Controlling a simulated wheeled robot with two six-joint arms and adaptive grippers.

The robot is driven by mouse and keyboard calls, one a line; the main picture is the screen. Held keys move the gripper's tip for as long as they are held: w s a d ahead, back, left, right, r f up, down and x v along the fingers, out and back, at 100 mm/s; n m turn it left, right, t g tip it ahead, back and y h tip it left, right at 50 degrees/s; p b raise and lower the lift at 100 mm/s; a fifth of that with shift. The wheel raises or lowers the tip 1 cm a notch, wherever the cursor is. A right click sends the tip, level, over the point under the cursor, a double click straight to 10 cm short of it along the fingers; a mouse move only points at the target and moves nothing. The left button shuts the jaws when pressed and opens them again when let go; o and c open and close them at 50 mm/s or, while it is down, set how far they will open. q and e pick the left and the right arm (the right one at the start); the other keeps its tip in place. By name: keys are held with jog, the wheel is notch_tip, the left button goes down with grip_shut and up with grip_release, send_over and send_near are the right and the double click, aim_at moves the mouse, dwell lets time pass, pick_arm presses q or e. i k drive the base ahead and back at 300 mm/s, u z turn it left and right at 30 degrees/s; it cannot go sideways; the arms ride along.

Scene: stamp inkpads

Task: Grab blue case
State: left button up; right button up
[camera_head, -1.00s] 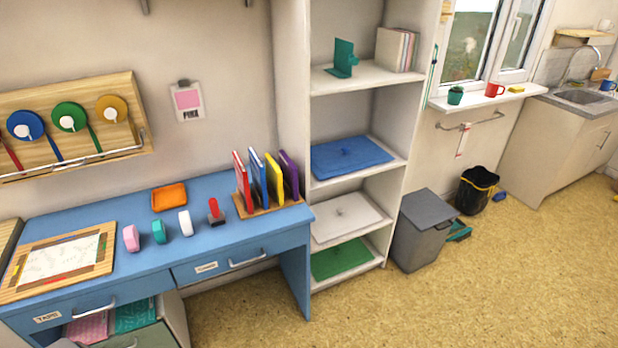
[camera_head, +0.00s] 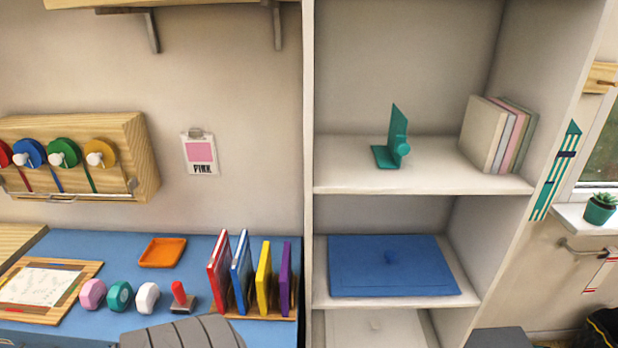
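The blue case (camera_head: 392,280) is a flat blue box with a small round knob on top. It lies on the middle shelf of the white shelf unit (camera_head: 323,220), right of centre in the head view. A dark grey ribbed part (camera_head: 183,333) shows at the bottom edge, in front of the desk; it looks like part of my own arm. No fingertips of either gripper show in the view, and nothing touches the blue case.
A teal bookend (camera_head: 393,147) and several books (camera_head: 497,135) stand on the shelf above. A white case (camera_head: 375,326) lies below. The blue desk (camera_head: 210,249) at left holds coloured folders (camera_head: 241,272), a red-handled stamp (camera_head: 180,297) and an orange tray (camera_head: 163,252).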

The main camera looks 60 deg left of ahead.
aim_at(241, 269)
jog(key=i, duration=1.3)
jog(key=u, duration=2.2)
